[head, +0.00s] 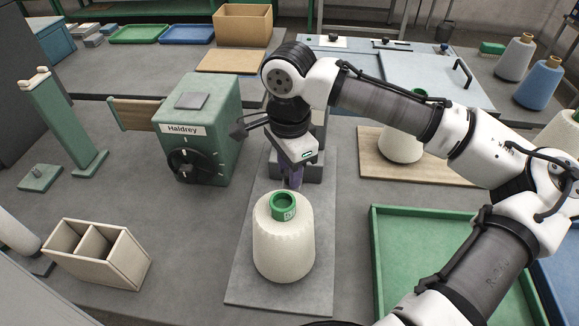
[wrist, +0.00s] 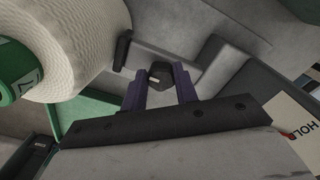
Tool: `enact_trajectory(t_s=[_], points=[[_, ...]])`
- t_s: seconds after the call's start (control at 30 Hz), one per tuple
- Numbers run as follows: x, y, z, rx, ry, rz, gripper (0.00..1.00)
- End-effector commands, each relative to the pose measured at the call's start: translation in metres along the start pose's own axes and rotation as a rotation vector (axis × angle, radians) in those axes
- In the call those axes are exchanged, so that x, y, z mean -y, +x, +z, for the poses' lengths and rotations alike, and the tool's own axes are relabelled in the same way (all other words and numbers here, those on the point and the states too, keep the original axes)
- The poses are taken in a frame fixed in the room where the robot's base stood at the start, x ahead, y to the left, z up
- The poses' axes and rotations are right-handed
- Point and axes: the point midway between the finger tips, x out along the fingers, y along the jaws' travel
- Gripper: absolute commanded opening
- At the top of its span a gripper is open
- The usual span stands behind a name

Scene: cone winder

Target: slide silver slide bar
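My gripper (head: 293,180) points down behind the white yarn cone (head: 284,245), over a grey stepped block (head: 314,166) on a grey base plate. In the wrist view its two purple fingers (wrist: 161,80) stand apart, with a dark knob (wrist: 160,73) between their tips. Slim gaps seem to show beside the knob; contact is unclear. A grey bar-like part (wrist: 210,62) lies just beyond the right finger; I cannot tell if it is the silver slide bar. In the head view my arm and gripper hide much of this spot.
The green Haldrey box (head: 207,130) with a dial stands left of my gripper. The cone with its green core (head: 285,206) is close in front. A green tray (head: 378,215) lies right, a divided wooden box (head: 98,252) left. Bare table lies between that box and the base plate.

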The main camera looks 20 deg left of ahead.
Motion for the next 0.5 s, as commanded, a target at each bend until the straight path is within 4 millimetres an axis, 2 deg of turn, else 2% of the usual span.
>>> enact_trajectory(t_s=[0.03,0.13,0.33,0.5], points=[[0.000,0.000,0.000,0.000,0.000,0.000,0.12],[0.000,0.000,0.000,0.000,0.000,0.000,0.00],[0.004,-0.002,-0.002,0.002,0.000,-0.001,0.00],[0.029,-0.004,-0.020,0.006,0.001,-0.001,0.00]])
